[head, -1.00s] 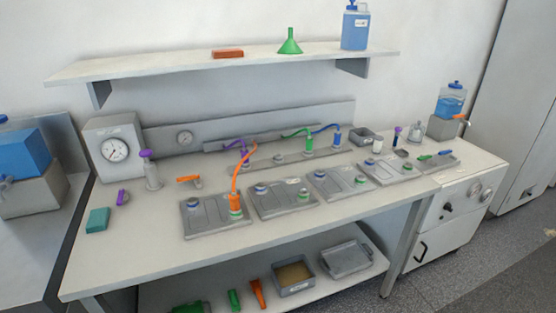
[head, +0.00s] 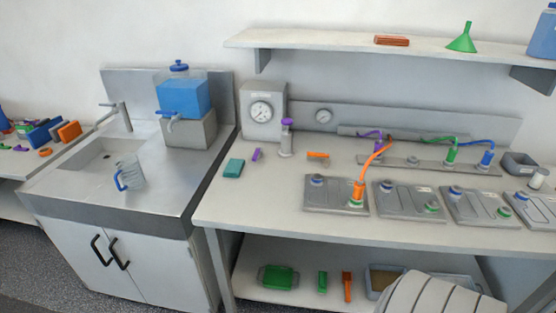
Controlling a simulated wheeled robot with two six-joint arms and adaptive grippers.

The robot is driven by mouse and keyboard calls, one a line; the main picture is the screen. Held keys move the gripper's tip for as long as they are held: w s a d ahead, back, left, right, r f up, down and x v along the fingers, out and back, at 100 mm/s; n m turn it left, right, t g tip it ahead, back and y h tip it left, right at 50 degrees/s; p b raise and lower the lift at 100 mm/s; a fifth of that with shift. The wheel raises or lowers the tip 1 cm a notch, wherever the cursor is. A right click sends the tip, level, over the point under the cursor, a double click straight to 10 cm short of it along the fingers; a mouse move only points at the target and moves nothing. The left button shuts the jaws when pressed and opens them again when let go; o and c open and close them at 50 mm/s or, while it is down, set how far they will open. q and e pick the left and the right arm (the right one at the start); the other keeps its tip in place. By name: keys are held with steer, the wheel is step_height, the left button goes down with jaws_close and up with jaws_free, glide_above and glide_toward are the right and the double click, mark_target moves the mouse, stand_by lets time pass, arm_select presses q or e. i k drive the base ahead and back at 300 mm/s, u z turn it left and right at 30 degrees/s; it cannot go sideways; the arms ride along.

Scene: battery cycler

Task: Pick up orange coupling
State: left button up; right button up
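The orange coupling (head: 358,190) stands upright at the right end of the leftmost grey plate (head: 322,205) on the workbench in the head view. An orange hose (head: 372,156) curves up from its top towards the rail behind. A blue-topped fitting (head: 317,183) sits on the same plate, left of the coupling. Neither gripper is in view. A pale, ribbed rounded shape, which I cannot identify, shows at the bottom right.
Several similar plates (head: 410,203) line the bench to the right. A sink counter (head: 150,205) stands left. The bench front edge (head: 265,226) is clear.

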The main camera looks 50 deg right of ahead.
mark_target(359, 186)
steer(key=u, duration=0.7)
steer(key=k, duration=1)
steer(key=z, duration=1.55)
steer(key=i, duration=0.4)
steer(key=z, duration=0.05)
